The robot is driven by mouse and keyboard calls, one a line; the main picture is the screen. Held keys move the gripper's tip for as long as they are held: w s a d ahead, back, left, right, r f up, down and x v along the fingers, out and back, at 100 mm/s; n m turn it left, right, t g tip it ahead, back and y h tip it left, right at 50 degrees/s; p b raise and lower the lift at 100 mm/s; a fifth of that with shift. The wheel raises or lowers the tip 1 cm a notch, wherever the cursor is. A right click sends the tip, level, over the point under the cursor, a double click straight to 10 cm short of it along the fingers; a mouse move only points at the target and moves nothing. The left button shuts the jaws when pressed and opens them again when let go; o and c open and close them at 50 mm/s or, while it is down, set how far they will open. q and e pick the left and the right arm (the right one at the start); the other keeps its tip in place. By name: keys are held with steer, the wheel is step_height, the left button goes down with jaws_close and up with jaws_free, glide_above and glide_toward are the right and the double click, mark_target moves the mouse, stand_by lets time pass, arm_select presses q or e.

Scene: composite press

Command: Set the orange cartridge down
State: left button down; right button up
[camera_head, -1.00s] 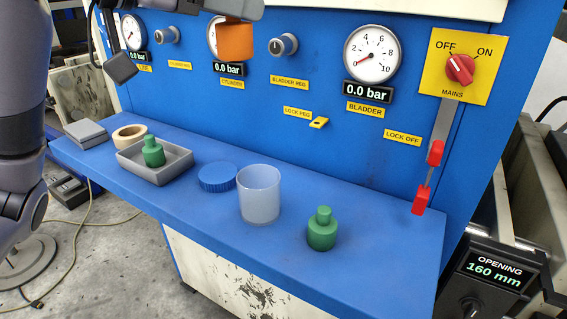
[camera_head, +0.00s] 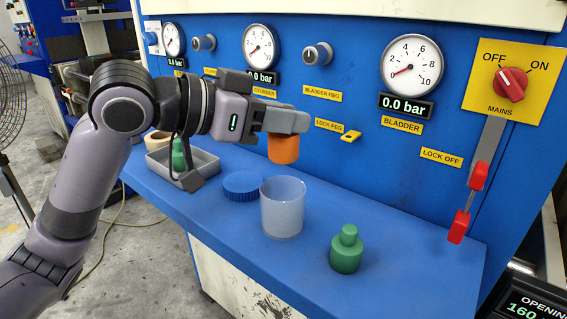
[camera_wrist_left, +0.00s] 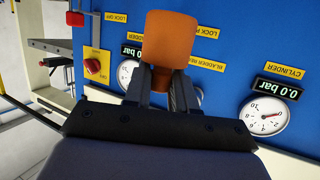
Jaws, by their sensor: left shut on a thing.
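The orange cartridge (camera_head: 283,148) is held by my left gripper (camera_head: 290,122) above the blue shelf (camera_head: 400,245), behind and above the translucent cup. It also shows in the left wrist view (camera_wrist_left: 169,40), between the two fingers (camera_wrist_left: 165,85). The cartridge is clear of the shelf; its upper part is hidden by the fingers in the head view. My right gripper is in neither view.
A translucent cup (camera_head: 282,210) stands on the shelf, with a blue lid (camera_head: 243,184) to its left. A green cartridge (camera_head: 346,252) stands at right. Another green one (camera_head: 179,158) is in a grey tray (camera_head: 205,166).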

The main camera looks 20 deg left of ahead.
mark_target(284, 159)
arm_select(q)
step_height(284, 159, down, 6)
steer(key=shift+r+b, duration=0.1)
steer(key=shift+b, duration=0.4)
steer(key=shift+f, duration=0.25)
steer(key=shift+f, duration=0.6)
steer(key=c, duration=0.9)
jaws_free()
steer(key=shift+r, duration=0.1)
